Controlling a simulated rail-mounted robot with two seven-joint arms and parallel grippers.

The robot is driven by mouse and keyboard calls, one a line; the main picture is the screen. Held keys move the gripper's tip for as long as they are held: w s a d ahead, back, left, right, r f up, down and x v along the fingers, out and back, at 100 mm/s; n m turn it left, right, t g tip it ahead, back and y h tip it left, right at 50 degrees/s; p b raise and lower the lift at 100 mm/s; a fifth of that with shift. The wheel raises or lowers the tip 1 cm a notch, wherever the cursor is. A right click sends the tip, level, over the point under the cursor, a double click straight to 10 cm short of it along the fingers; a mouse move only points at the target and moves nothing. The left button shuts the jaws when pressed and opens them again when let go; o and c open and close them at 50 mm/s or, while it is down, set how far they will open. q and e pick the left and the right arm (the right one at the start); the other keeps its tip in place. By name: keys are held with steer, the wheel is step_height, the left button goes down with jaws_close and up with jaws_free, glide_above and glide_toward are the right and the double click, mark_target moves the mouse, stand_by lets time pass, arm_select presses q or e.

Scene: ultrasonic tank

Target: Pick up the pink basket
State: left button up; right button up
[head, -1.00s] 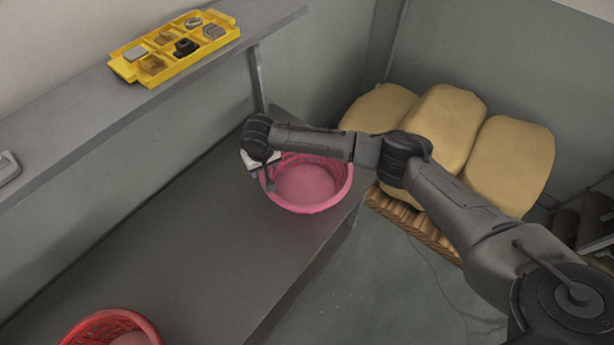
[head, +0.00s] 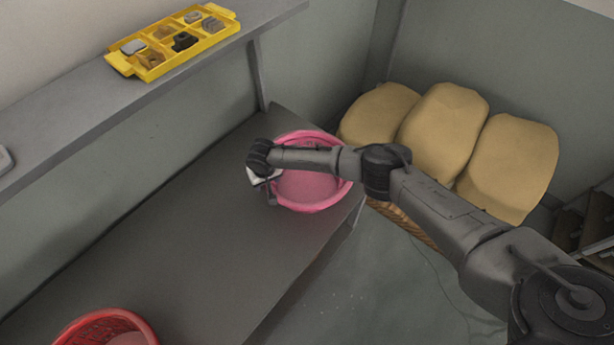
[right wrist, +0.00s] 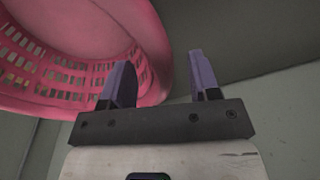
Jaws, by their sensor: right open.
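The pink basket (head: 312,207) stands upright at the far end of the grey bench, beneath my right arm. My right gripper (head: 268,198) is at the basket's left side, close to its rim, and partly hidden by my wrist. In the right wrist view the right gripper (right wrist: 160,82) is open with two purple fingers apart. The pink basket (right wrist: 70,75) fills the upper left there, and its rim shows between the fingers. I cannot tell whether a finger touches it. My left gripper is not in view.
A red basket (head: 70,332) sits at the near end of the bench (head: 170,250). A yellow divided tray (head: 150,75) with small parts lies on the shelf above (head: 90,110). Tan sacks (head: 440,130) stand beyond the bench. The bench's middle is clear.

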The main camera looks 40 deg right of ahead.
steer(key=shift+f, duration=0.45)
steer(key=shift+c, duration=0.4)
jaws_close()
